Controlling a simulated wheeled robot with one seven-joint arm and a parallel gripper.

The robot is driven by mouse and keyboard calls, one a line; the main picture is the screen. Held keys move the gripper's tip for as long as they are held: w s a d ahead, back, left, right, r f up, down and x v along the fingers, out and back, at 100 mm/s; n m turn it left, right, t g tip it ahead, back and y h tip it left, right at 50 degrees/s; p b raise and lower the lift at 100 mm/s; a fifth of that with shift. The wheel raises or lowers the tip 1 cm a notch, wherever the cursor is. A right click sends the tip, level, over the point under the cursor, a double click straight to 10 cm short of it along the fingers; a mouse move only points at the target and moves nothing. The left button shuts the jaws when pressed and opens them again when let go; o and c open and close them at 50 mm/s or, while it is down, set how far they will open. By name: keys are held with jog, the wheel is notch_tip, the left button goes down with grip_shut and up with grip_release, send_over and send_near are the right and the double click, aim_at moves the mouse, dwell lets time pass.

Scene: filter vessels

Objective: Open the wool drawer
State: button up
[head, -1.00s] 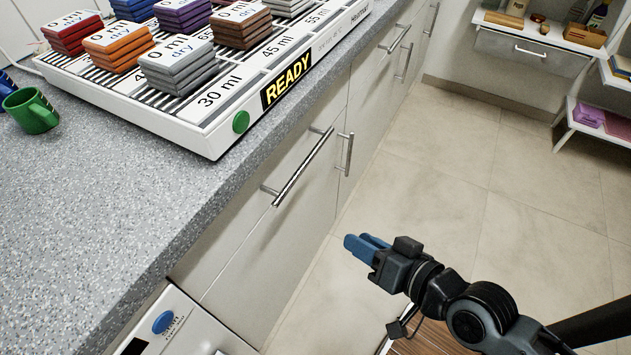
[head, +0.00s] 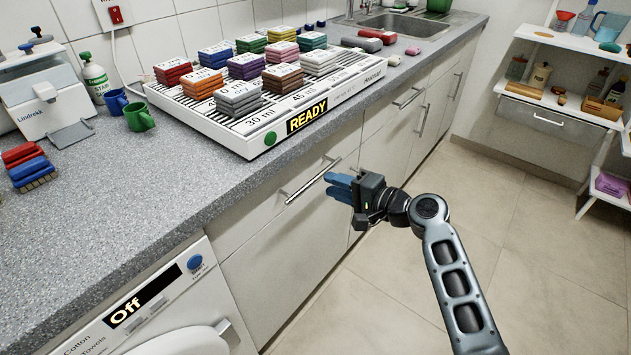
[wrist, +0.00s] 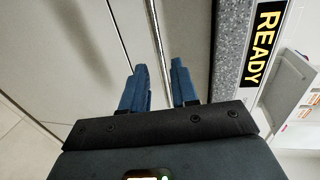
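A pale grey drawer front (head: 260,214) is below the speckled counter, and it looks shut. Its silver bar handle (head: 308,184) runs along it; no wool label is readable on it. My gripper (head: 330,185) is in front of the handle's right part, with its blue fingers pointing at the drawer. In the wrist view the two fingers (wrist: 159,84) are apart, with the handle bar (wrist: 157,35) seen in the gap between them. I see no finger clearly touching the bar.
The counter (head: 190,195) overhangs above, carrying a white rack (head: 250,145) of coloured stacks with a READY display. A white machine (head: 180,300) marked Off stands left of the drawer. Shelves (head: 555,120) stand at the far right. The tiled floor (head: 490,240) is clear.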

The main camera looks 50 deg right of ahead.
aim_at(316, 177)
jog(key=shift+w+a+f, duration=0.1)
jog(key=shift+w+f, duration=0.1)
jog(key=shift+w, duration=0.8)
jog(key=shift+w+d+f, duration=0.1)
jog(key=shift+w+f, duration=0.1)
jog(key=shift+w, duration=0.8)
jog(key=shift+w+a+f, duration=0.1)
jog(key=shift+w+f, duration=0.1)
jog(key=shift+w, duration=0.8)
grip_shut()
